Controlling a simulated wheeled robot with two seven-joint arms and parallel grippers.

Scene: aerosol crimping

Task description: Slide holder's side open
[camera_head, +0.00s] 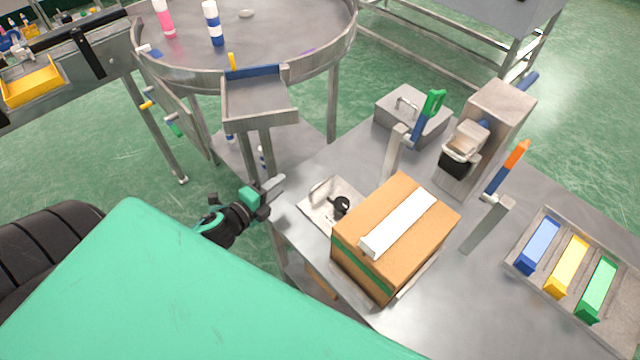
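A closed cardboard box (372,265) with a white strip along its top sits on a metal plate on the table at the middle right. A small metal fixture (322,207) with a curved wire handle and a black knob lies just behind and left of the box. I cannot tell which metal part is the holder's side. My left gripper (275,184), black and green with pale fingers, is at the table's left edge, left of the fixture and apparently apart from it. Its finger gap is too small to read. My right gripper is not in view.
The metal table (440,325) holds a grey box (415,118), an upright dispenser (494,115), green-handled (433,102) and orange-handled (516,154) levers, and a tray (531,276) of coloured blocks. A round table (285,35) with bottles stands behind; its chute (260,100) is near my gripper.

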